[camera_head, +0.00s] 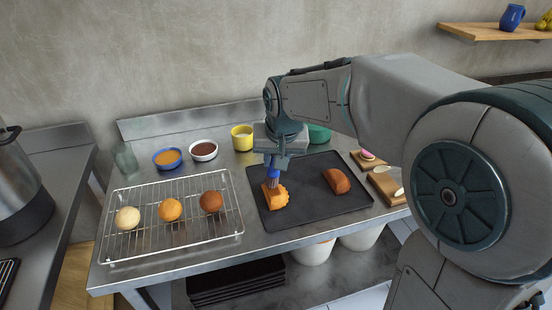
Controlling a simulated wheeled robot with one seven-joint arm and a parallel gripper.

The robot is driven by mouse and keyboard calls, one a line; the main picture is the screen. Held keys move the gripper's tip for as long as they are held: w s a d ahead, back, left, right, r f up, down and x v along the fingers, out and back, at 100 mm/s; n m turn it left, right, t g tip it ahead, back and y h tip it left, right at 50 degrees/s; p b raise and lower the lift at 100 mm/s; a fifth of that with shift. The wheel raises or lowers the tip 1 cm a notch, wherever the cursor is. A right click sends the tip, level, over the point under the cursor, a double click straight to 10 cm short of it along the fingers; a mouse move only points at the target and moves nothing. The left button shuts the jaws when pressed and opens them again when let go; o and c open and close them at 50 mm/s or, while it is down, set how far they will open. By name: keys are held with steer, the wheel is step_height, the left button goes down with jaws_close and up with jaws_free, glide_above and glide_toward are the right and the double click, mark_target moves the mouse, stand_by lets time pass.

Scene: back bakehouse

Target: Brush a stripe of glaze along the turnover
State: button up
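A golden-orange pastry with a crimped edge, which looks like the turnover (277,200), lies on the left part of a dark tray (304,203). My gripper (273,161) points down over it and is shut on a blue-handled brush (272,174). The brush is upright, and its tip is at the pastry's upper left part; whether it touches is too small to tell. No separate glaze stripe can be made out. A browner half-round pastry (337,181) lies on the tray to the right. A blue bowl (167,159) holds something orange-brown, a white bowl (203,151) something dark brown.
A wire rack (150,249) with three round buns stands left of the tray. A glass (125,159) stands at the back left. Small wooden boards (385,184) lie right of the tray.

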steer(key=shift+w+f, duration=0.15)
stand_by(1.1)
steer(key=shift+r+p, duration=2.15)
steer(key=shift+r, duration=0.85)
steer(key=shift+r+p, duration=1.1)
steer(key=shift+r, duration=0.5)
steer(key=shift+f, duration=0.1)
steer(key=shift+f, duration=0.1)
step_height(320, 180, down, 7)
steer(key=b, duration=0.6)
steer(key=shift+f, duration=0.15)
